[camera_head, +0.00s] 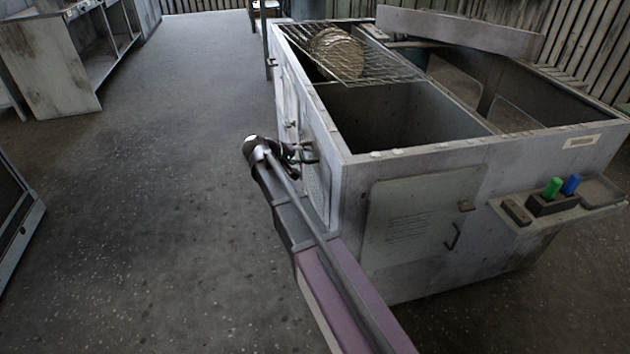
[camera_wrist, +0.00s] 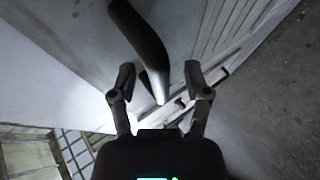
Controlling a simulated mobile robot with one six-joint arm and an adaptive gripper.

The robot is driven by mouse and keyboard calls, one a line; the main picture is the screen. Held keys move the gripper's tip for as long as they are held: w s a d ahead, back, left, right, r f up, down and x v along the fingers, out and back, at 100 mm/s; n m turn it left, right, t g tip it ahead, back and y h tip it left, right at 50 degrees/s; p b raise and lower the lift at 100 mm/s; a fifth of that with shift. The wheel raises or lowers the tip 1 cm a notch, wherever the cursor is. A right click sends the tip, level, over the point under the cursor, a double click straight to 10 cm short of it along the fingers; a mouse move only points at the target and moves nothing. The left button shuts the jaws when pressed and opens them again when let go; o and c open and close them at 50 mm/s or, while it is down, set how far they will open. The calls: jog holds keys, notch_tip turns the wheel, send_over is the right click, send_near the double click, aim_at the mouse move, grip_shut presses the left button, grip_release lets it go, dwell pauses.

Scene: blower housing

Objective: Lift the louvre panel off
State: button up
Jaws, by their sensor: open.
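The louvre panel (camera_head: 316,188) is a pale grey plate on the left side of the metal housing (camera_head: 420,150). In the wrist view the slatted pale surface (camera_wrist: 228,28) appears to be its louvres. A dark, bent handle (camera_head: 309,152) stands out near its top; it also shows in the wrist view (camera_wrist: 145,42), with its end between my fingers. My gripper (camera_head: 290,153) is beside the housing's left wall, near the handle. In the wrist view my gripper (camera_wrist: 160,78) is open, with one finger on each side of the handle. I cannot tell whether either touches it.
A front shelf holds a block with green and blue handles (camera_head: 551,205). Grey cabinets (camera_head: 65,60) stand at the back left.

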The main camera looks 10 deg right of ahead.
dwell(0.3)
grip_shut()
jog(key=shift+r, duration=0.2)
jog(key=p+v, duration=0.8)
jog(key=v, duration=0.8)
jog(key=shift+f, duration=0.2)
jog(key=shift+a, duration=0.2)
